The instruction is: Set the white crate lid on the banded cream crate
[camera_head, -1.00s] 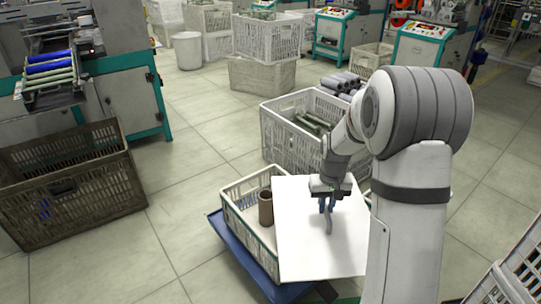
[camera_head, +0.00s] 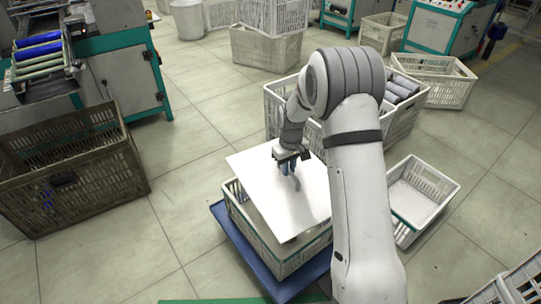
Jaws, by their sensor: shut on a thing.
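The white crate lid (camera_head: 260,187) is a flat white panel, held roughly level by a handle near its middle. My gripper (camera_head: 291,170) is shut on that handle. Below the lid is the cream crate (camera_head: 292,260) with a green band near its rim, standing on a blue base. The lid covers most of the crate's opening and hides its inside. Part of the crate's left wall and its front rim show past the lid's edges. I cannot tell whether lid and crate touch.
The blue base (camera_head: 232,228) juts out around the crate. A smaller empty cream crate (camera_head: 428,205) stands to the right on the floor. A white crate with grey rolls (camera_head: 403,88) is behind my arm. A brown crate (camera_head: 75,185) is at left; floor between is clear.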

